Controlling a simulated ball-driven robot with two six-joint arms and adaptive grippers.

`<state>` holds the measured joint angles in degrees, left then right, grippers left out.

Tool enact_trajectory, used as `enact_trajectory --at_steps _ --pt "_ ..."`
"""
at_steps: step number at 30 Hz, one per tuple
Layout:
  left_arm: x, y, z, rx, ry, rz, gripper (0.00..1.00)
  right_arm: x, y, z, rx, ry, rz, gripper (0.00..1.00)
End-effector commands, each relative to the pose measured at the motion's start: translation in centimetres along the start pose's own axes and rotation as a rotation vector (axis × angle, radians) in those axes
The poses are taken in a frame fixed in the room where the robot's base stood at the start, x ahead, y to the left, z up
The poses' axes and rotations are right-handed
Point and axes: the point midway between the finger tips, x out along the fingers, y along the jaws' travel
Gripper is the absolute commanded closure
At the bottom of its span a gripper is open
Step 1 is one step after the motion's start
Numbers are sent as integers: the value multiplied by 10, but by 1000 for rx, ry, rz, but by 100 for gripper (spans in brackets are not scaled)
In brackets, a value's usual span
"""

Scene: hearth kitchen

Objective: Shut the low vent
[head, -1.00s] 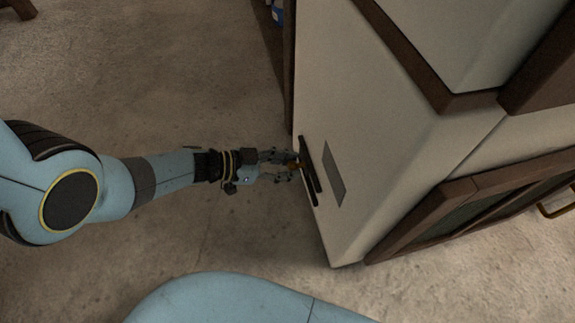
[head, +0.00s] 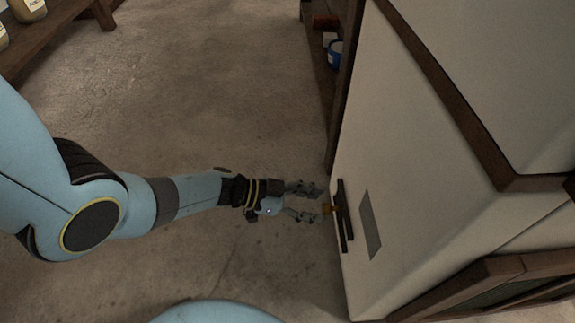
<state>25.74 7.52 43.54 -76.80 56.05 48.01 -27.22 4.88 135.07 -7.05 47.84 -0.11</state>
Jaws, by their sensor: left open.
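The low vent is on the pale side wall of the hearth, right of centre. It shows as black rails (head: 343,216) with a small orange-brown knob (head: 328,208) on their near left side. A flat grey patch (head: 370,224) lies on the wall just right of the rails. My left gripper (head: 319,204) is open, its fingers pointing right at the knob. The knob is at the fingertips, nearer the lower one; I cannot tell whether they touch. How far the vent is open is too small to tell. My right gripper is not in view.
The hearth's pale wall (head: 430,170) with dark wooden trim fills the right side. A shelf with a blue tin (head: 336,54) stands behind its far edge. A wooden bench (head: 60,45) with jars is at the top left. The concrete floor (head: 200,100) between is clear.

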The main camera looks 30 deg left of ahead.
Motion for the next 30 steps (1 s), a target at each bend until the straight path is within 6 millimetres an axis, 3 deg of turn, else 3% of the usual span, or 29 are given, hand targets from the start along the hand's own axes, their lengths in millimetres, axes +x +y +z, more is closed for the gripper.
enact_trajectory --at_steps 6,12,18,30 --pt "-54 0 1 3 -4 1 50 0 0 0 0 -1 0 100" --pt "-86 -1 1 1 -2 -1 50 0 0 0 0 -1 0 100" --pt "-97 -1 0 1 -1 -1 50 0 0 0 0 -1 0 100" --pt "-97 -1 0 0 -1 -2 50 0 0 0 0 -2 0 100"
